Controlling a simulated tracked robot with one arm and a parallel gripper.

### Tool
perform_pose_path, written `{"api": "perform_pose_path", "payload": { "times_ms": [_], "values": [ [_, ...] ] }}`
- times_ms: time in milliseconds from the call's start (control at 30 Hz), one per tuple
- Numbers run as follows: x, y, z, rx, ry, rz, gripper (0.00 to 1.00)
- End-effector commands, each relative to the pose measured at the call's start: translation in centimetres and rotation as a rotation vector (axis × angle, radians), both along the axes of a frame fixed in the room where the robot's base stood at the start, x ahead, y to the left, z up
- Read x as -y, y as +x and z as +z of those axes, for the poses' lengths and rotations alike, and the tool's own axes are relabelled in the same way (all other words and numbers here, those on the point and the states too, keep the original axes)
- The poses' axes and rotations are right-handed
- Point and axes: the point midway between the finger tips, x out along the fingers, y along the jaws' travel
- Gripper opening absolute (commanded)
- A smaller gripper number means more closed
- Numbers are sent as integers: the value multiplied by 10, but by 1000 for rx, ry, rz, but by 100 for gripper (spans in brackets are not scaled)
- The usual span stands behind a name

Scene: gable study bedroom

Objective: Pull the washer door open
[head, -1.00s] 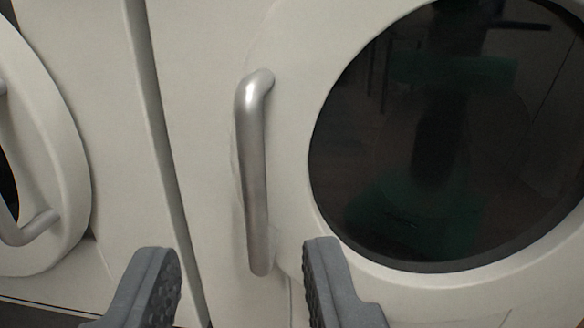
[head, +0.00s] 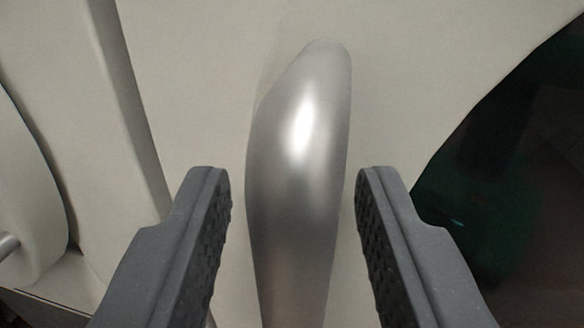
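The washer door (head: 400,70) is a pale panel with a dark round window (head: 530,190) at the right. Its silver bar handle (head: 298,170) stands upright in the middle of the head view, its lower end cut off by the picture edge. My gripper (head: 293,190) is open, with one grey finger on each side of the handle. A gap shows between the handle and each fingertip. The door looks shut, though most of its edge is out of view.
A second pale machine with a rounded door (head: 25,190) and part of a silver handle (head: 7,245) stands at the left. A narrow seam (head: 140,110) runs between the two machines.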

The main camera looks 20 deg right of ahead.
Motion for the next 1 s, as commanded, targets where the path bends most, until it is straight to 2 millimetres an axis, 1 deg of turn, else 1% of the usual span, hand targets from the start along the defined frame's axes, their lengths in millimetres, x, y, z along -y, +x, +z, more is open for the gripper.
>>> {"api": "perform_pose_path", "payload": {
  "times_ms": [300, 333, 433, 467, 533, 567, 600, 767, 1000],
  "values": [
    [1, 2, 0, -2, 0, 1, 36],
    [1, 2, 0, -2, 0, 1, 33],
    [1, 2, 0, -2, 0, 1, 5],
    [1, 2, 0, -2, 0, 1, 0],
    [1, 2, -1, -2, 0, 1, 0],
    [-7, 2, -1, -2, 1, 4, 0],
    [-4, 2, -1, -2, 0, 3, 0],
    [-1, -1, 0, -2, 1, 9, 0],
    [7, -17, -1, -8, 0, 36, 0]
  ]
}}
